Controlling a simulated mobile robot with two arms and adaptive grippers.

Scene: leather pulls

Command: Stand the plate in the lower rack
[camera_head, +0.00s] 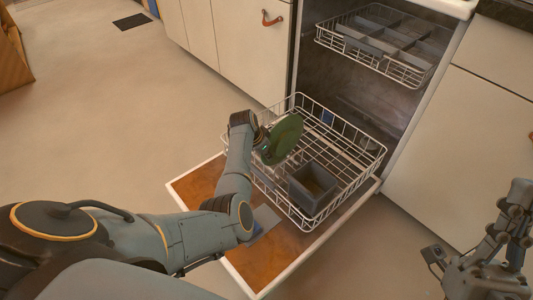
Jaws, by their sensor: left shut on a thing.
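The dark green plate (284,138) is on edge, tilted, at the left part of the lower rack (357,135). My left gripper (265,140) is shut on the plate's left side, and its fingers are mostly hidden by the plate and my wrist. I cannot tell whether the plate's lower edge touches the rack wires. The lower rack is a white wire basket, pulled out over the open dishwasher door (285,258). My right gripper (478,222) is at the lower right, away from the rack, with its fingers spread and empty.
A grey cutlery basket (312,190) stands in the rack's front part. The upper rack (400,70), with grey dividers, is also pulled out above. Pale cabinets flank the dishwasher. Open floor (130,110) lies to the left.

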